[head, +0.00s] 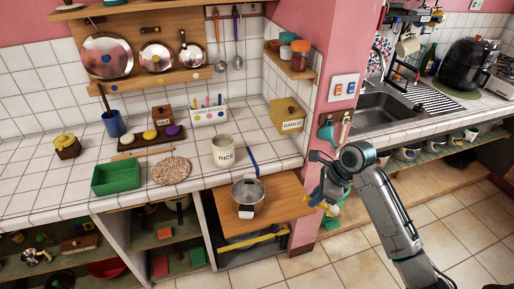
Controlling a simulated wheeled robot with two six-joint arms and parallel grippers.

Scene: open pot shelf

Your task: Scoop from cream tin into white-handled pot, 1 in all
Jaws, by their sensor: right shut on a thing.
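The cream tin (226,151), marked RICE, stands upright and open on the white tiled counter near its front edge. A steel pot (248,192) with a white handle (246,212) pointing to the front stands on a wooden board below the counter edge. A blue strip-like thing (252,161) lies on the counter just right of the tin. My right gripper (322,188) is right of the pot and apart from it. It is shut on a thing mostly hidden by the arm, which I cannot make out. My left gripper is out of view.
A green tray (116,177) and a round speckled mat (171,170) lie left of the tin. A GARLIC box (287,114) stands behind it to the right. A pink wall post (338,75) with hooks rises beside my right arm.

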